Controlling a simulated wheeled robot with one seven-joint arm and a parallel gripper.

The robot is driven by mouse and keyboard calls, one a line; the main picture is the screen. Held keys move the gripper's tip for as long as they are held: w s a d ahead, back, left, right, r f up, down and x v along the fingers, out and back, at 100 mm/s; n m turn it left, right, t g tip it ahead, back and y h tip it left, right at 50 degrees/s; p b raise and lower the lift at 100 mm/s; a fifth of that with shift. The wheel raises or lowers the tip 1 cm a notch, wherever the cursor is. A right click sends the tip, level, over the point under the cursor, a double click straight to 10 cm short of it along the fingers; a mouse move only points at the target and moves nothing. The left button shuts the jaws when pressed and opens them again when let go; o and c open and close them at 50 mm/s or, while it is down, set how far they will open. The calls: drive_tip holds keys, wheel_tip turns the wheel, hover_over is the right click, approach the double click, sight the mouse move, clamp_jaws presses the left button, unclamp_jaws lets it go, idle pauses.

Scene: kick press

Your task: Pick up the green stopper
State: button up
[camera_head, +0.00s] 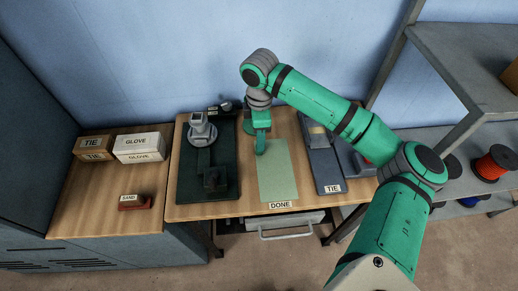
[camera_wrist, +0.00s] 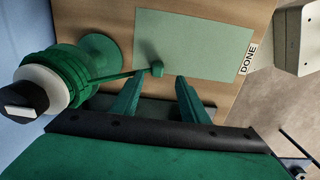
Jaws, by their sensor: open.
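A small green knob (camera_wrist: 157,69), which looks like the green stopper, shows in the wrist view near the corner of the pale green mat (camera_wrist: 195,40). A thin green bar runs from it towards a larger green ribbed body; I cannot tell if they are joined. My gripper (camera_wrist: 158,88) is open, with the knob just beyond and between its fingertips. In the head view my gripper (camera_head: 260,148) points down at the far left corner of the mat (camera_head: 278,175). I cannot pick out the stopper there; my gripper may hide it.
The large green body (camera_wrist: 68,72) with a white ring stands close left in the wrist view. In the head view, a grey device (camera_head: 201,135) stands on a dark board left of the mat. A TIE tray (camera_head: 325,165) lies to the right. The mat's near part is clear.

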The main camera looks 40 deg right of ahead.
drive_tip(key=shift+w+f, duration=0.15)
drive_tip(key=shift+f, duration=1.25)
drive_tip(key=shift+w+f, duration=0.1)
drive_tip(key=shift+f, duration=1.25)
clamp_jaws()
